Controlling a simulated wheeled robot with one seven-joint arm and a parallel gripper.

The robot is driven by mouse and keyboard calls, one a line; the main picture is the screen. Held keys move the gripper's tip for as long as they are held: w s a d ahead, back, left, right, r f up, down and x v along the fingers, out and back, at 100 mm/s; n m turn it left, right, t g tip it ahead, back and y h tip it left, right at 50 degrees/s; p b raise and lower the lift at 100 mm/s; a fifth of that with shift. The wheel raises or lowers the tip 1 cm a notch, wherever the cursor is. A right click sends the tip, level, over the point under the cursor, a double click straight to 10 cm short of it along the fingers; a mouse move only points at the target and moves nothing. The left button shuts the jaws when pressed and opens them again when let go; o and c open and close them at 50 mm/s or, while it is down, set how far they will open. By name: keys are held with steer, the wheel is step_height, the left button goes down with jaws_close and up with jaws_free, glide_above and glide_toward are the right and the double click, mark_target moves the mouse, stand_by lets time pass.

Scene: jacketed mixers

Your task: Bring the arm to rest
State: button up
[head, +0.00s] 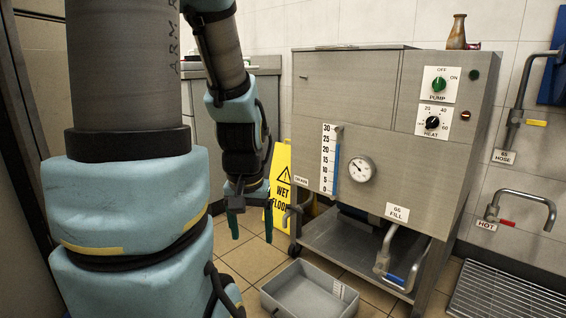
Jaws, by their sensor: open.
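My arm reaches up out of the picture at the top and comes back down with its forearm in the middle left. My gripper (251,222) points down at the end of it, left of the steel mixer cabinet (385,100). Its two green-tipped fingers are apart with nothing seen between them. It hangs in front of the yellow wet-floor sign (282,180) and hides part of it. I cannot tell whether it touches the sign.
A grey open bin (300,300) lies on the tiled floor below the cabinet. The cabinet carries a pump knob (438,84), a heat knob (432,122), a gauge (361,168) and a fill pipe (387,250). Hose and hot pipes (524,212) stick out at right above a floor grate (505,300).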

step_height(320, 180, up, 38)
steer(key=p, duration=3.7)
steer(key=shift+s+p, duration=0.35)
